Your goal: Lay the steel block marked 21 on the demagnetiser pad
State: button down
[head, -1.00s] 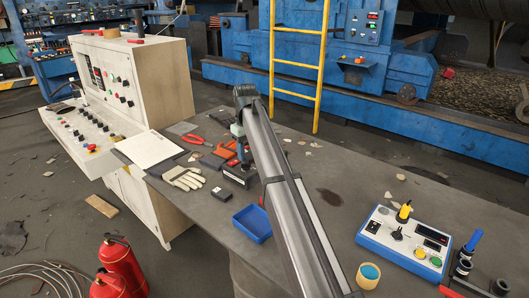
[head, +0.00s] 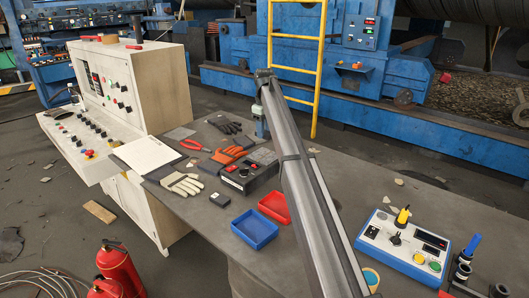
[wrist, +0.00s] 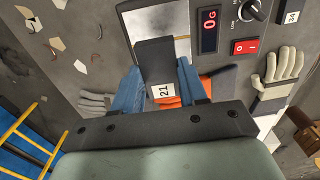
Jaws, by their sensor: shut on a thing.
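My gripper (wrist: 159,68) has its two blue fingers shut on a dark steel block marked 21 (wrist: 158,54) in the wrist view. The white label faces the camera. Beyond the block lies the bright metal demagnetiser pad (wrist: 173,22), partly covered by the block in this view. I cannot tell whether the block touches the pad. The demagnetiser (head: 246,178) is a dark box with a knob, a red switch and a display reading 0 G.
A block marked 34 (wrist: 291,17) lies beside the demagnetiser. Gloves (head: 184,184) and red pliers (head: 194,145) lie around it. Blue (head: 254,229) and red (head: 273,207) trays stand in front. A blue-and-white instrument (head: 402,245) stands at right.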

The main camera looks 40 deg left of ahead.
aim_at(264, 155)
jog(key=shift+f, duration=4.25)
jog(key=shift+f, duration=0.1)
jog(key=c, duration=0.6)
grip_release()
notch_tip(264, 155, up, 12)
jog(key=shift+r, duration=0.1)
